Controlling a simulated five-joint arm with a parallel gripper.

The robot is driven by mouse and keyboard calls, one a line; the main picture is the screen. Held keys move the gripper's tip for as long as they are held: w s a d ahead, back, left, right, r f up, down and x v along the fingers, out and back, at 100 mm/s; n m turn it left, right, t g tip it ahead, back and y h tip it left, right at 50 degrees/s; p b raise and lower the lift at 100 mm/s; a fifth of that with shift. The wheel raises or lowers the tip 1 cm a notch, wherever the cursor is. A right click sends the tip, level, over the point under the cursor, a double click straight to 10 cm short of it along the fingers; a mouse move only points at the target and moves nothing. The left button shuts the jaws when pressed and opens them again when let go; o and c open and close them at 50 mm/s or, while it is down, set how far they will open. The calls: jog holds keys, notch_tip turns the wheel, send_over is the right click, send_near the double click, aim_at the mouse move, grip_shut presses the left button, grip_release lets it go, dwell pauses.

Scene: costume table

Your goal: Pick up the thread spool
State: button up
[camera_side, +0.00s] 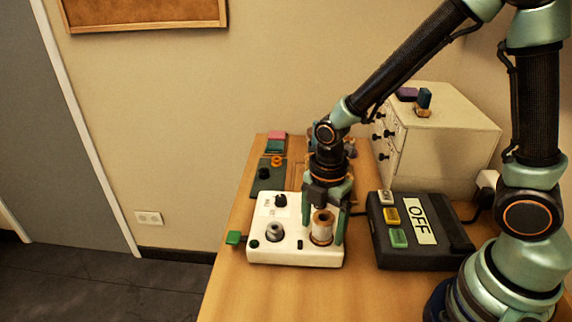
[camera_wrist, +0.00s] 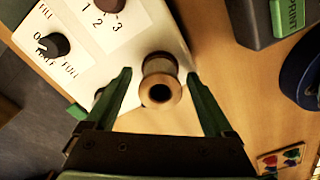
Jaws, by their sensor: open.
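The thread spool (camera_side: 322,228), with wooden ends and pale thread, stands upright at the right end of a white device (camera_side: 296,258) with knobs. In the wrist view the spool (camera_wrist: 160,82) sits between the two green fingers of my gripper (camera_wrist: 162,92). There is a gap on each side of it, and the fingers are open. In the side view my gripper (camera_side: 325,212) points down over the spool, with its green fingers on either side. The spool's far side is hidden.
A black box with an OFF label (camera_side: 420,222) and coloured buttons stands right of the white device. A cream drawer cabinet (camera_side: 440,145) is behind it. A green board (camera_side: 268,178) with knobs lies behind the white device. Bare wood (camera_side: 300,295) is in front.

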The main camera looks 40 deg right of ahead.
grip_shut()
dwell(0.3)
